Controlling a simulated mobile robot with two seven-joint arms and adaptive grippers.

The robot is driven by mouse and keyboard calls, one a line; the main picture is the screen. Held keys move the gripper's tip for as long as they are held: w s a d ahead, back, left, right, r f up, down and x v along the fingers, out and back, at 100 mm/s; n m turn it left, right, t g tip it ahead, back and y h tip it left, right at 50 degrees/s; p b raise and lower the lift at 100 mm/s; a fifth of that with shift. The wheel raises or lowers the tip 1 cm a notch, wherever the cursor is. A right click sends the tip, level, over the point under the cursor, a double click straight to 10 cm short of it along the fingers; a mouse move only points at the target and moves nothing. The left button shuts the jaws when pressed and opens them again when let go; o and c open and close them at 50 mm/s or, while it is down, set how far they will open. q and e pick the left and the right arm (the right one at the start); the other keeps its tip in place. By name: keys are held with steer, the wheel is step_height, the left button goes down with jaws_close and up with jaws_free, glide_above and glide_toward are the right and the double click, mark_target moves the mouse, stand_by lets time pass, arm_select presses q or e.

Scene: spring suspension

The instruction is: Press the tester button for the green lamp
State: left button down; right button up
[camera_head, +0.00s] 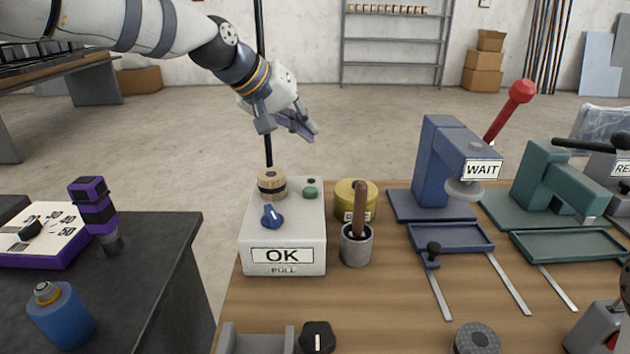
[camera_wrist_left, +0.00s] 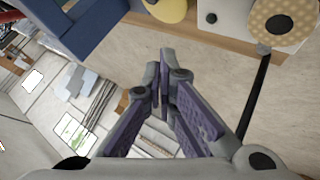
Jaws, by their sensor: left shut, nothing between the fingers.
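The white tester box (camera_head: 285,238) stands at the left of the wooden table, with an "OK" plate and "PULL" on its front. On its top are a blue knob (camera_head: 271,216), a tan round part with a dark band (camera_head: 271,184), a green oval piece (camera_head: 310,193) and a small black piece (camera_head: 311,181). Which of these is the button is not clear. My left gripper (camera_head: 308,133) is shut and empty, in the air above and behind the box, apart from it. In the left wrist view, its fingertips (camera_wrist_left: 164,60) meet below the box (camera_wrist_left: 235,14).
A yellow tin (camera_head: 348,193) and a grey cup (camera_head: 356,245) with a brown handle stand right of the box. A blue press (camera_head: 440,165) and a green press (camera_head: 545,185) stand farther right. A dark pole (camera_head: 262,100) rises behind the box.

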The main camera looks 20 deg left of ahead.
arm_select(q)
steer(key=b, duration=0.1)
glide_above(307, 188)
step_height(307, 188, down, 8)
steer(key=shift+s+r, duration=0.1)
steer(key=shift+r, duration=0.15)
steer(key=shift+f, duration=0.65)
arm_select(e)
steer(key=shift+s+f+g, duration=0.3)
steer(key=shift+s+f, duration=0.5)
steer(key=shift+s, duration=0.1)
arm_select(q)
steer(key=shift+f, duration=0.4)
steer(key=shift+f, duration=0.6)
stand_by(0.8)
steer(key=shift+r, duration=1)
arm_select(e)
steer(key=shift+w+r, duration=0.3)
steer(key=shift+r, duration=0.05)
